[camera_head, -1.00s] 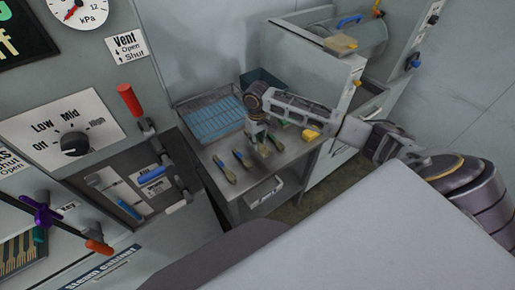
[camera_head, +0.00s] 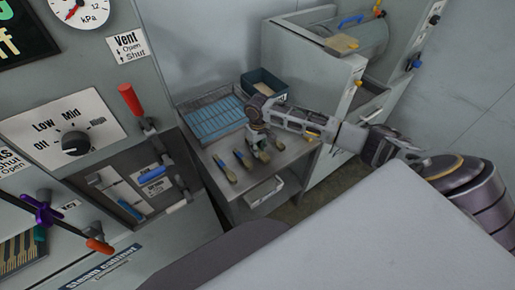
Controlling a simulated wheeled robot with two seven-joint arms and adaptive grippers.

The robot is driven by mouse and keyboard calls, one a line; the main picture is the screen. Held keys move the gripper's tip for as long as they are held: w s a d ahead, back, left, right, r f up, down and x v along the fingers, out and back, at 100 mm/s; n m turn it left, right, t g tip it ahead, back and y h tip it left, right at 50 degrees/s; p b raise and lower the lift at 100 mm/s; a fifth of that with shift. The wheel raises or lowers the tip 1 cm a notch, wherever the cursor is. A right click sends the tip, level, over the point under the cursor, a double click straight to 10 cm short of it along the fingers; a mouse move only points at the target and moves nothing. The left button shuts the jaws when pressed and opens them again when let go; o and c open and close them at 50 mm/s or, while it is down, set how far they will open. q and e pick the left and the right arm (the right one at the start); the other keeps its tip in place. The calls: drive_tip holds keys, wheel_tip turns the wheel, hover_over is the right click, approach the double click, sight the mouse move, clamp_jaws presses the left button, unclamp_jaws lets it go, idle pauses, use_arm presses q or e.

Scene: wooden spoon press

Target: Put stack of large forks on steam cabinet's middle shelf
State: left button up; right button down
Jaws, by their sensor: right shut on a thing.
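The steam cabinet (camera_head: 85,205) fills the left side, with its name plate low on the front. Its middle shelf cannot be made out. My right gripper (camera_head: 262,153) points down over the metal side table, shut on a small stack of wooden utensils that it mostly hides. I cannot tell from here whether that stack is the large forks. Two similar stacks with dark bands lie to its left on the table: one stack (camera_head: 224,169) farther left and one stack (camera_head: 242,158) beside the gripper. My left gripper is not in view.
A wire tray with blue slats (camera_head: 215,118) and a dark green bin (camera_head: 264,83) stand at the back of the metal table (camera_head: 240,187). A grey machine (camera_head: 318,70) stands to the right. Levers with red (camera_head: 131,100) and blue handles stick out from the cabinet front.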

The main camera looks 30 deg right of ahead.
idle(0.3)
drive_tip(key=c, duration=1.3)
unclamp_jaws()
drive_tip(key=shift+f, duration=0.1)
wheel_tip(320, 180, up, 12)
